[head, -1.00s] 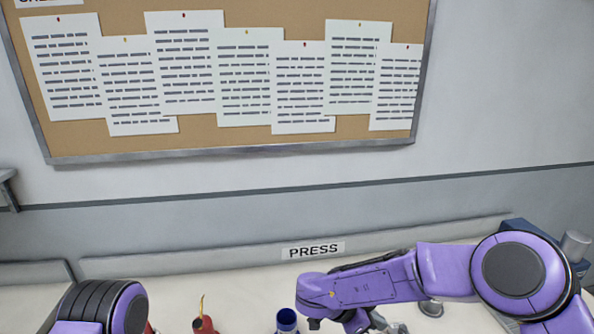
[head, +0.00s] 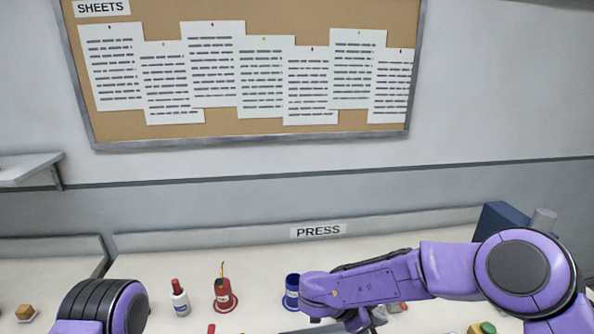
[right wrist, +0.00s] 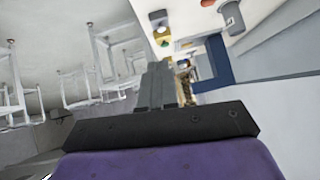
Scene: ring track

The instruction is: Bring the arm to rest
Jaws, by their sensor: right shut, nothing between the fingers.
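My right arm (head: 380,284) comes in from the right in the head view, bent low over the white worktop, with its purple links in front of the PRESS sign's wall. My right gripper is shut and empty; its dark fingers (right wrist: 163,84) point up the picture in the right wrist view. In the head view the gripper is largely hidden behind the arm links. A purple and black part of my left arm (head: 100,305) shows at the lower left; the left gripper is out of view.
A blue box (head: 503,224) is at the right. White stools (right wrist: 108,55) show in the wrist view.

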